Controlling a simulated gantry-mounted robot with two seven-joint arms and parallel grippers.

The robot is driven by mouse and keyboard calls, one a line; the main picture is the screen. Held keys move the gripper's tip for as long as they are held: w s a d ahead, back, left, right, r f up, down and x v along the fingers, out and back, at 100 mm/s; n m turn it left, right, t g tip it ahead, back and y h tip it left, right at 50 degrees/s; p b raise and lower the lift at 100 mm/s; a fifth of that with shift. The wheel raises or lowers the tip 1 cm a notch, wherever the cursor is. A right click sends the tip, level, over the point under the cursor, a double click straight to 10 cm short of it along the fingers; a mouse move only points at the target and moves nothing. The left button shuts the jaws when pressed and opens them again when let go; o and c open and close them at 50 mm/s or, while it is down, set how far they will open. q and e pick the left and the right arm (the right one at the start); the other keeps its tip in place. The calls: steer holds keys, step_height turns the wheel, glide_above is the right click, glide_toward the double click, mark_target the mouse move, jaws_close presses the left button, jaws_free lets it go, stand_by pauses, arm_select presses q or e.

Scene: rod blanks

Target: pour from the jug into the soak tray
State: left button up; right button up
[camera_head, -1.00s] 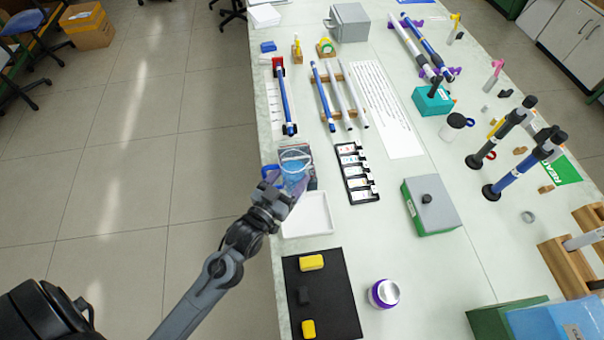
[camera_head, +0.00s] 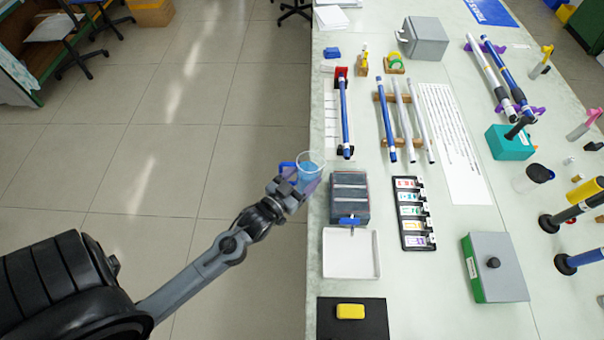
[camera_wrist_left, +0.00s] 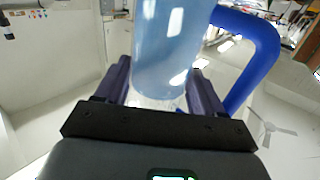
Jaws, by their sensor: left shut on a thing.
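The jug (camera_head: 311,168) is a clear vessel with blue liquid in it and a blue handle. It looks roughly upright in the head view, at the table's left edge. My left gripper (camera_head: 296,184) is shut on it; in the left wrist view the purple fingers flank the jug (camera_wrist_left: 168,45), with the blue handle on the right. A shallow white tray (camera_head: 351,276) lies empty on the table, below and right of the jug in the picture. A dark grey, divided container (camera_head: 334,202) with a blue part at its front stands just behind it. I cannot tell which is the soak tray. My right gripper is out of view.
A black label rack (camera_head: 425,243) stands right of the trays. Blue and white rods (camera_head: 386,120) lie on wooden rests behind. A black mat (camera_head: 330,315) with a yellow block lies in front. Left of the table is open floor.

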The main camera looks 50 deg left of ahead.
arm_select(q)
steer(key=shift+w+d+r+m+g+p, duration=0.45)
steer(key=shift+w+d+m+g+p, duration=0.3)
steer(key=shift+p, duration=0.3)
steer(key=p, duration=0.1)
steer(key=w+d+m+g+p, duration=0.1)
steer(key=p, duration=0.1)
steer(key=shift+d+f, duration=0.1)
steer(key=shift+f, duration=0.2)
steer(key=shift+w+d+f+m+g+p, duration=0.15)
steer(key=shift+w+d+m+g+p, duration=0.1)
steer(key=shift+m+g+p, duration=0.15)
steer(key=shift+y, duration=0.3)
steer(key=shift+p, duration=0.3)
steer(key=shift+p, duration=0.7)
steer(key=shift+m, duration=0.25)
